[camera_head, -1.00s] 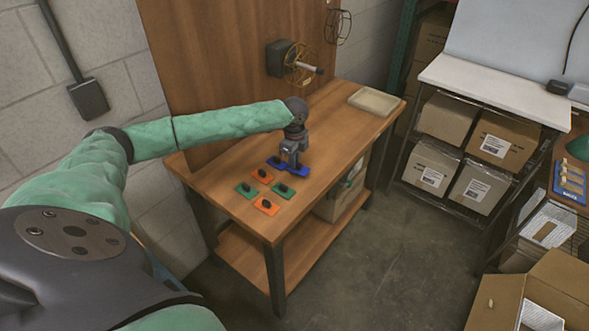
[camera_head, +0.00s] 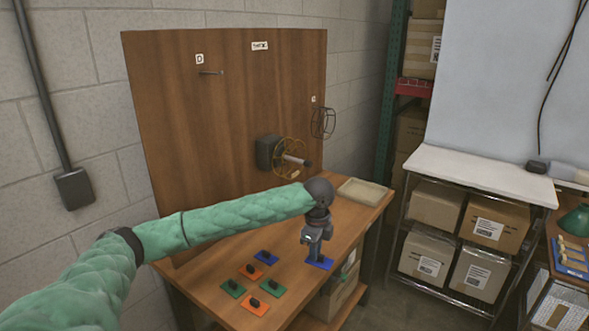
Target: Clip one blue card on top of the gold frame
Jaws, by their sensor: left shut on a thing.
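My left gripper (camera_head: 317,250) points down above the table and is shut on a blue card (camera_head: 320,263). Its fingers cover the card's middle. I cannot tell exactly how high the card is above the tabletop. A second blue card (camera_head: 266,257) with a dark clip lies on the table to the left. The gold frame (camera_head: 289,148) is a round wire cage on a grey block (camera_head: 267,152) at the brown panel, behind and above my gripper. A light rod with a dark tip sticks out through it. My right gripper is out of view.
Orange (camera_head: 251,271) and green cards (camera_head: 233,289) lie at the front of the wooden table (camera_head: 205,277). A beige tray (camera_head: 362,191) sits at its back right. A black wire cage (camera_head: 323,122) hangs on the panel's right edge. A peg (camera_head: 211,72) sticks out at upper left.

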